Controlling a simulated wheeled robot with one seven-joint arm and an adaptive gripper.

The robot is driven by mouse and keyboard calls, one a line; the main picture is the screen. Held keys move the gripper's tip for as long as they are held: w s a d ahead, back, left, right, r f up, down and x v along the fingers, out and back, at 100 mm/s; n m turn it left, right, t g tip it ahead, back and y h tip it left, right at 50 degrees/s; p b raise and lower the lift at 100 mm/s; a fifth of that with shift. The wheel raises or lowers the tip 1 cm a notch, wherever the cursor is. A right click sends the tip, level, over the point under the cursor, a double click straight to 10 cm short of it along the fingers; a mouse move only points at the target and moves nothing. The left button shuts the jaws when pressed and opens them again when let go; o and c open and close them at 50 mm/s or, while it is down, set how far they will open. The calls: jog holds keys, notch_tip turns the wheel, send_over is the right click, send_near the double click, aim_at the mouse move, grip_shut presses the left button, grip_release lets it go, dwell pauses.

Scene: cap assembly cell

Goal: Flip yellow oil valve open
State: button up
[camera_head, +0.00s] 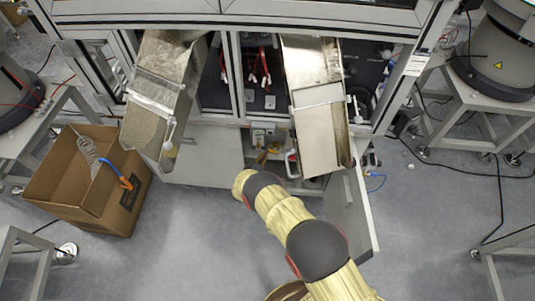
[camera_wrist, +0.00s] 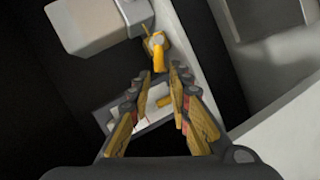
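The yellow oil valve (camera_wrist: 157,52) shows in the wrist view at the upper middle, a small brass-coloured body with a yellow-orange handle hanging down from it. My gripper (camera_wrist: 158,78) is open, with its two fingers apart and nothing between the tips. The valve lies just beyond the fingertips, roughly centred between them, and no contact shows. In the head view, small yellow-orange parts (camera_head: 270,150) show just past the end of my arm, too small to tell valve from fingers.
A grey block (camera_wrist: 95,22) sits left of the valve in the wrist view. Two metal chutes (camera_head: 320,130) (camera_head: 158,105) flank the open lower cabinet in the head view. An open cabinet door (camera_head: 355,215) stands right of my arm. A cardboard box (camera_head: 85,185) stands left.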

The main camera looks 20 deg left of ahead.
aim_at(273, 151)
jog(key=shift+b+x, duration=0.55)
jog(key=shift+x, duration=1.25)
jog(key=shift+c, duration=0.4)
jog(key=c, duration=0.4)
grip_shut()
